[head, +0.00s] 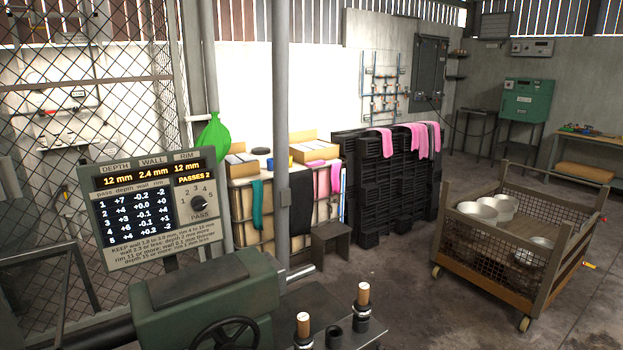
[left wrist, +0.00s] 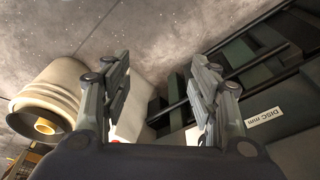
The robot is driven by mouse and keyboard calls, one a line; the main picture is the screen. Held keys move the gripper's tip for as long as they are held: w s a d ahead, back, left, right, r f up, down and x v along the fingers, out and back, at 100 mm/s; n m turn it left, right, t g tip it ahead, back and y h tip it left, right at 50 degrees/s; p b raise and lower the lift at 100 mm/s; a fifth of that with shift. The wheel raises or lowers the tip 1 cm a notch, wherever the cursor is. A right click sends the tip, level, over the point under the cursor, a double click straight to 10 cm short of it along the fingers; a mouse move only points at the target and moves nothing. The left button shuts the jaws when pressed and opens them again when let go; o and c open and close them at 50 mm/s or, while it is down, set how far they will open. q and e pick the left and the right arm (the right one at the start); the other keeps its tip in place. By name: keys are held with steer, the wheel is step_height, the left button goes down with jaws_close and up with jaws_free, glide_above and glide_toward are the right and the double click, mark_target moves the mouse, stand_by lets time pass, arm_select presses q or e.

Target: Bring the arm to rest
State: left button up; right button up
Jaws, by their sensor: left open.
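My left gripper (left wrist: 162,72) shows in the left wrist view, with its two fingers spread apart and nothing between them. Beyond the fingers lie the concrete floor and dark green machine parts (left wrist: 235,55). A pale, stepped round part with a brass-coloured centre (left wrist: 45,125) is to the left of the fingers, apart from them. Neither gripper shows in the head view, and my right gripper is in neither view. In the head view the green spinning machine (head: 200,300) stands at the front, with a dark handwheel (head: 225,335).
A display panel (head: 150,205) reading "PASSES 2" stands over the machine. Two wooden-handled tools (head: 363,293) stand upright at the front. A mesh cart (head: 525,285) holds several pale bowls (head: 478,211) at right. A grey post (head: 280,130) rises mid-view. Floor before the black crates (head: 385,190) is open.

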arm_select(q)
steer(key=s+a+f+b, duration=0.1)
steer(key=s+f+b, duration=0.1)
steer(key=s+f, duration=0.7)
steer(key=s+a+f+g+b, duration=0.1)
steer(key=s+a+f+b, duration=0.1)
steer(key=s+f, duration=0.7)
step_height(320, 180, down, 7)
steer(key=shift+s+f+g+b, duration=0.15)
steer(key=shift+g+b, duration=0.15)
steer(key=shift+b, duration=0.2)
